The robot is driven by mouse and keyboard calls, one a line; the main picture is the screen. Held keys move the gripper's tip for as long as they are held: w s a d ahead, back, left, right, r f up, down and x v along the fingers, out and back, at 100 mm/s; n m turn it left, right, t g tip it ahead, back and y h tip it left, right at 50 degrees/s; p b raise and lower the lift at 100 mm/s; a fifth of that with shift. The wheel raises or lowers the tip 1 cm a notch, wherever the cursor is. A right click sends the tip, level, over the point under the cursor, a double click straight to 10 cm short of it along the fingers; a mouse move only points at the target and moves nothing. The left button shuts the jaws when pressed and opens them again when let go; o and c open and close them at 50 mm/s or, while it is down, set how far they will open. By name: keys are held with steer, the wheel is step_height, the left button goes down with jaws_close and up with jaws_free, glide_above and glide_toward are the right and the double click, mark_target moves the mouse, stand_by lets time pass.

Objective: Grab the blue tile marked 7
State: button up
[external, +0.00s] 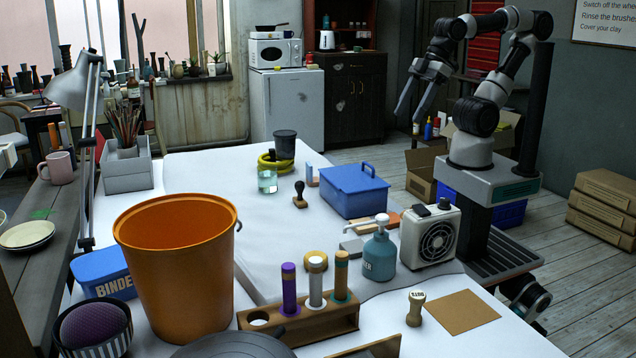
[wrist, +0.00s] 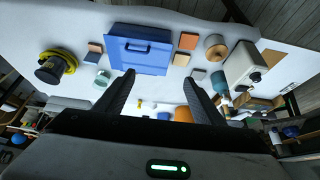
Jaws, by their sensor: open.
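A small light-blue tile (external: 309,169) stands left of the blue lidded box in the external view, beside a brownish piece. A bluish tile (wrist: 92,58) also shows left of the box in the wrist view, next to a tan one (wrist: 96,47). I cannot read a 7 on any tile. My gripper (external: 408,112) is open and empty, raised high beyond the table, to the right of and above the box. In the wrist view its two fingers (wrist: 160,80) are spread apart with nothing between them.
The blue lidded box (external: 354,192) stands mid-table; an orange tile (external: 387,220) and a grey block (external: 352,246) lie nearby. A stamp (external: 300,194), glass jar (external: 267,180), teal bottle (external: 380,255) and fan heater (external: 431,238) stand around. The white table's left middle is clear.

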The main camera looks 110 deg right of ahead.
steer(key=w+d+r+n+t+p, duration=0.1)
steer(key=w+d+r, duration=0.1)
steer(key=w+r, duration=0.3)
steer(key=w+d+r+p, duration=0.1)
steer(key=w+d+r, duration=0.2)
steer(key=w, duration=0.4)
steer(key=m+g+p, duration=0.2)
steer(key=g+p, duration=0.2)
steer(key=g, duration=0.3)
glide_above(308, 163)
step_height(308, 163, down, 16)
step_height(308, 163, down, 11)
steer(key=shift+s+r+b, duration=0.1)
steer(key=shift+s+b, duration=0.05)
steer(key=shift+b, duration=1)
steer(key=shift+a+f+b, duration=0.2)
steer(key=shift+f+b, duration=0.35)
steer(key=shift+f, duration=2.5)
steer(key=shift+r, duration=0.1)
steer(key=c, duration=1.2)
